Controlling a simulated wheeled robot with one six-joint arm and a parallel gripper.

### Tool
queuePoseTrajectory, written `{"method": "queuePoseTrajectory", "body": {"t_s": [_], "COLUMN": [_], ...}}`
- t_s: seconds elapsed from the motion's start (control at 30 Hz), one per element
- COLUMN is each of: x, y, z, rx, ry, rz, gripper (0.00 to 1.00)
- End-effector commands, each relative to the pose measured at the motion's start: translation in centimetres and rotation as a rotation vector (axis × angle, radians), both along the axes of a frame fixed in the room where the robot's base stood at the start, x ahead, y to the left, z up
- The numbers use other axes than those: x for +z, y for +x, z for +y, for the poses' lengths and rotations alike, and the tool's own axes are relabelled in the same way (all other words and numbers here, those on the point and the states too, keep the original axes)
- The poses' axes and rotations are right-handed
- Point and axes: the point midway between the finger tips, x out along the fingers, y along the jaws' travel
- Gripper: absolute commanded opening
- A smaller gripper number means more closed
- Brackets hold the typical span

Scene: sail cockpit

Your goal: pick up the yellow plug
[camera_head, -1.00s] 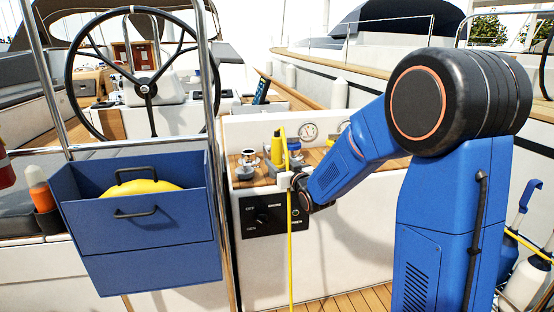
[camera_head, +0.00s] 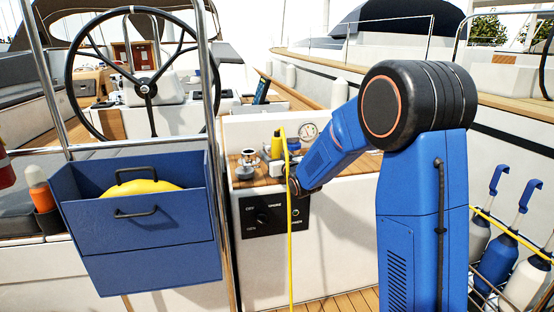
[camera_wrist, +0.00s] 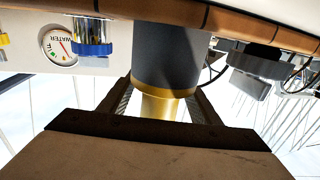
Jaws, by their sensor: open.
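The yellow plug (camera_head: 277,146) stands on the wood-topped counter, partly hidden by a hanging yellow cable. In the wrist view, a dark grey cylinder with a yellow end (camera_wrist: 160,106) fills the space between the fingers; it looks like the plug. My gripper (camera_wrist: 162,92) is open, with one finger on each side of it. I cannot tell whether either finger touches it. In the head view, my gripper (camera_head: 294,187) is small at the counter's front edge, partly behind the cable, and its fingers cannot be made out.
The yellow cable (camera_head: 289,230) hangs down the counter front past a black switch panel (camera_head: 262,217). A metal fitting (camera_head: 248,162) stands left of the plug, and a round gauge (camera_head: 309,131) is behind. A blue box (camera_head: 140,222) stands left; bottles (camera_head: 497,258) stand right.

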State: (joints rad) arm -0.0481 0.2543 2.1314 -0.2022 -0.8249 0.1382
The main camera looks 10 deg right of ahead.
Motion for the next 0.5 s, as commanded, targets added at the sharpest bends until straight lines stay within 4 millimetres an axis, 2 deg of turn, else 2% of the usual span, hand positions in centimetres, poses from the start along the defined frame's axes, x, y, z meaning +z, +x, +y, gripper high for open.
{"method": "queuePoseTrajectory", "body": {"t_s": [0.03, 0.07, 0.27, 0.5], "x": [0.0, 0.0, 0.01, 0.15], "y": [-0.01, -0.01, -0.02, -0.02], "z": [0.0, 0.0, 0.01, 0.01], "rx": [0.0, 0.0, 0.0, 0.0], "ry": [0.0, 0.0, 0.0, 0.0], "rz": [0.0, 0.0, 0.0, -0.001], "gripper": [0.57, 0.52, 0.04, 0.03]}}
